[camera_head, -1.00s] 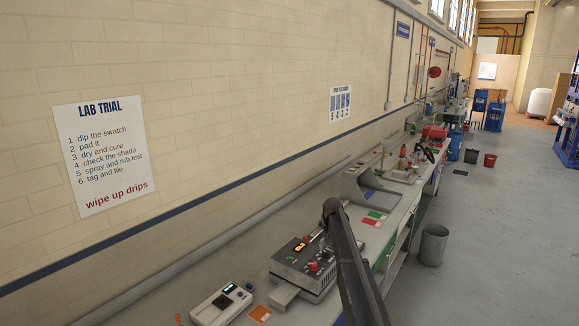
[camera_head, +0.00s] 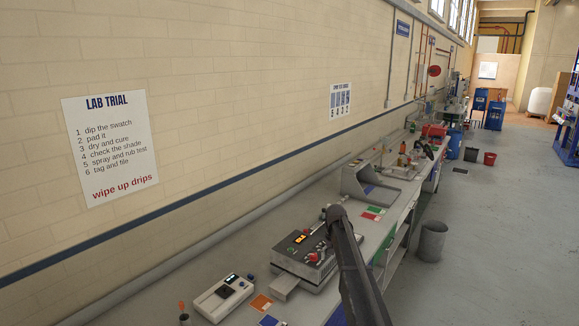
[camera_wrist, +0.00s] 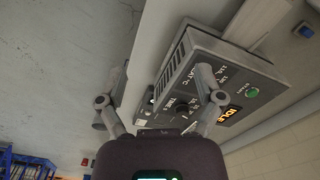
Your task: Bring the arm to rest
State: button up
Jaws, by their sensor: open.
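My gripper (camera_wrist: 160,88) shows in the wrist view with its two fingers spread apart and nothing between them. Past the fingers is a grey control box with a lit orange IDLE display (camera_wrist: 229,116) and a green button, seen at a slant. In the head view my dark arm link (camera_head: 352,268) rises from the bottom edge, in front of the right side of the grey dryer unit (camera_head: 292,265). My fingers cannot be made out in the head view.
A grey bin (camera_head: 432,242) stands on the floor at right, where the aisle is largely open.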

jog(key=s+f+b, duration=0.3)
jog(key=s+f, duration=0.1)
jog(key=s, duration=0.9)
jog(key=s+f+n+b, duration=0.1)
jog(key=s+f+b, duration=0.2)
jog(key=s, duration=1)
jog(key=s+f+n+b, duration=0.1)
jog(key=s+f+b, duration=0.3)
jog(key=s, duration=1)
jog(key=shift+d+f+b, duration=0.2)
jog(key=shift+f+b, duration=0.1)
jog(key=shift+b, duration=0.25)
